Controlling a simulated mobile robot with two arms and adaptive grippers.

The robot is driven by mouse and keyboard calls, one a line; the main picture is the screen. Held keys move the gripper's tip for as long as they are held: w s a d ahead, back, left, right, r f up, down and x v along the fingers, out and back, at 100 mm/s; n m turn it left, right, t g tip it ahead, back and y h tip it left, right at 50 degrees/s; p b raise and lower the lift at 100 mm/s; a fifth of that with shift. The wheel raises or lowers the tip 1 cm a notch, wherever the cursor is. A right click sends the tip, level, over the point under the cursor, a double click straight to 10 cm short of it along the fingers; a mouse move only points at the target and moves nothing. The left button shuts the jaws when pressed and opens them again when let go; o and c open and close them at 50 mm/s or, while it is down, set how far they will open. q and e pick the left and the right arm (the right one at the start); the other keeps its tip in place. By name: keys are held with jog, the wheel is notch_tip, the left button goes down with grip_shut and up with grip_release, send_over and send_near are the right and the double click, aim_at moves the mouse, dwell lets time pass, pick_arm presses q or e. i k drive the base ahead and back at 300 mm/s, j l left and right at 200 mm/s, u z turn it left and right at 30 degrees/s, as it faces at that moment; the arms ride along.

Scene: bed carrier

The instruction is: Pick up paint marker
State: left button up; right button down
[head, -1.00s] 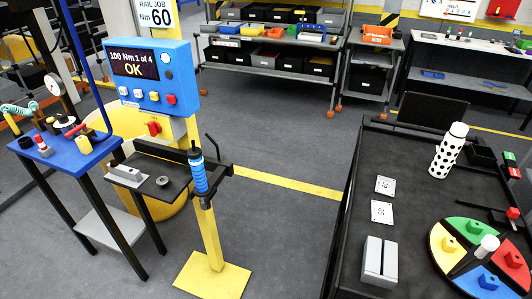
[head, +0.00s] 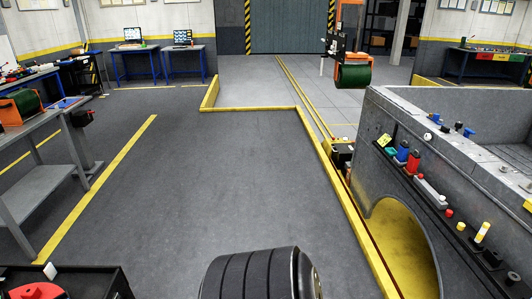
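No gripper of mine shows in the head view. I cannot pick out the paint marker for certain. A small upright yellow and white cylinder (head: 482,232) stands on the dark ledge (head: 408,182) along the side of the large grey vehicle body (head: 385,120) at the right; it may be a marker, but it is too small to tell. A blue bottle (head: 403,151) and a red bottle (head: 413,162) stand farther along the same ledge, with a yellow-green square piece (head: 384,141) beyond them.
A ribbed black tyre-like roll (head: 250,275) is at the bottom middle. A black tray (head: 95,281) is at bottom left, and a grey bench (head: 35,190) stands at left. A yellow kerb (head: 345,205) runs beside the vehicle body. The middle floor is clear.

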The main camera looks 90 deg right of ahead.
aim_at(485, 226)
jog(key=z, duration=4.4)
jog(key=i+z, duration=0.1)
jog(key=i, duration=0.2)
